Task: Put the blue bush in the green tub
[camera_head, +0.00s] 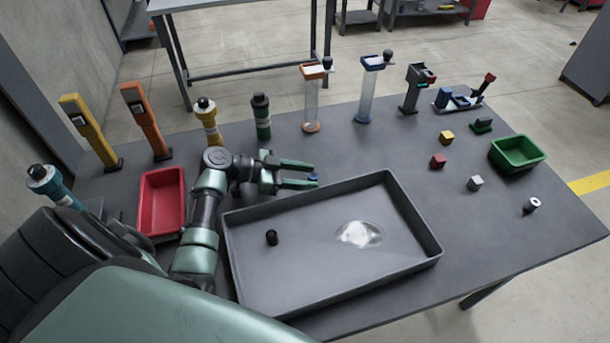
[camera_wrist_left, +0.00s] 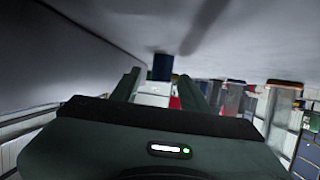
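The blue bush (camera_head: 313,177) is a small blue piece just behind the grey tray's far rim, close to the tip of my left gripper's nearer finger. My left gripper (camera_head: 314,174) is open, its fingers pointing right. In the left wrist view the blue bush (camera_wrist_left: 162,67) shows between the two fingertips, with a gap to the right finger; whether it touches the left one I cannot tell. The green tub (camera_head: 519,152) stands at the right of the table and looks empty. My right gripper is not in view.
The grey tray (camera_head: 330,293) holds a black bush (camera_head: 271,237) and a shiny clear patch. A red tub (camera_head: 163,200) is at the left. Tall dispensers line the far edge. Small yellow, red and white cubes (camera_head: 475,183) and a metal ring (camera_head: 531,205) lie near the green tub.

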